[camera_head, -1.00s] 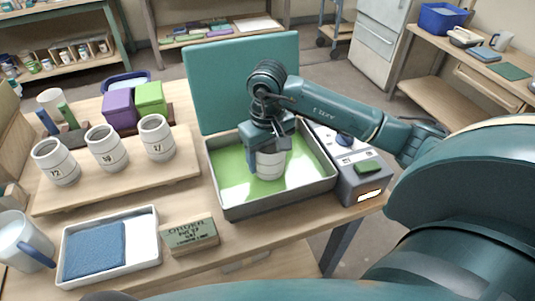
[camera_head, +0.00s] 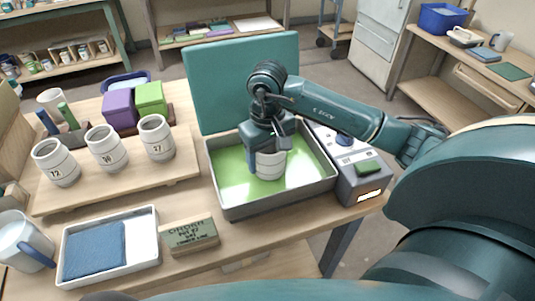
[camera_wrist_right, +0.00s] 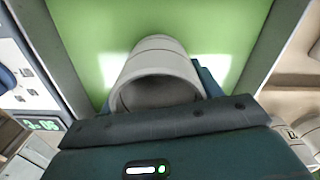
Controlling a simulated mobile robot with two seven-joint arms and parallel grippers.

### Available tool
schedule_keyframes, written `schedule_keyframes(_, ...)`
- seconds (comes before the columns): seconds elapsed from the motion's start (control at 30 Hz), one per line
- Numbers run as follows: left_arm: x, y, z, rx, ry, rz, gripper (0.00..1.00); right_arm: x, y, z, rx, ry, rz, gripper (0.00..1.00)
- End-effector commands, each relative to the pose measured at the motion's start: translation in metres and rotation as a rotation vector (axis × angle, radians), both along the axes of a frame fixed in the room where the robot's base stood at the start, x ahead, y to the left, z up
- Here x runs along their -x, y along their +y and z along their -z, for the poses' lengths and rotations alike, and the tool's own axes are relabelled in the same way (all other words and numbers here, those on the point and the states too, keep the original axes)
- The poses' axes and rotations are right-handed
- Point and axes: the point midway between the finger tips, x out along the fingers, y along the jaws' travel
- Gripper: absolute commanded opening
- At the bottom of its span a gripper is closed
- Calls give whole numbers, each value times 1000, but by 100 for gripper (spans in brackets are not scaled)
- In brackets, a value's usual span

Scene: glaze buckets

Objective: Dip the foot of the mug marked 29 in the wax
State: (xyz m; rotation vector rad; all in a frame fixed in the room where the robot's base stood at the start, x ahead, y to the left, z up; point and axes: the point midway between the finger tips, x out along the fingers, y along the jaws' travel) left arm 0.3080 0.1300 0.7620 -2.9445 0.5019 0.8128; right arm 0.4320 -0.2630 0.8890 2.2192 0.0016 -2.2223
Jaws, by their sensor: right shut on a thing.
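My right gripper (camera_head: 268,150) is shut on a pale grey banded mug (camera_head: 270,166), low inside the wax pan (camera_head: 230,208). Green wax (camera_head: 231,176) fills the pan floor. The mug is roughly upright with its foot down at the wax; I cannot tell how deep it sits. No number shows on it. The wrist view shows the mug's open mouth (camera_wrist_right: 158,92) and green wax (camera_wrist_right: 215,35) around it. Three similar mugs stand on a wooden board (camera_head: 120,188): left (camera_head: 56,163), middle (camera_head: 107,149) and right (camera_head: 157,138). Their marks are small. My left gripper is out of view.
A teal lid (camera_head: 243,80) stands up behind the pan. A control box (camera_head: 352,170) adjoins its right side. In front are a tray with a blue pad (camera_head: 95,250), a lettered block (camera_head: 189,236) and a white jug (camera_head: 22,242). Purple (camera_head: 120,109) and green (camera_head: 150,98) blocks stand behind the mugs.

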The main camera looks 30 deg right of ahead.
Motion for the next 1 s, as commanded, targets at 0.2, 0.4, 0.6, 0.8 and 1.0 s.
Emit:
schedule_keyframes(0.2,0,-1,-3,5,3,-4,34,0,0,-7,0,-2,0,32)
schedule_keyframes(0.4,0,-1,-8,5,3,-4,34,-1,0,-18,0,-3,0,32)
schedule_keyframes(0.6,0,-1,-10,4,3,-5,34,0,0,-23,0,-1,0,32)
schedule_keyframes(0.8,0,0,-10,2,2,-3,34,0,0,-23,0,-1,0,32)
schedule_keyframes(1.0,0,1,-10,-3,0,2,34,0,0,-23,0,-1,0,32)
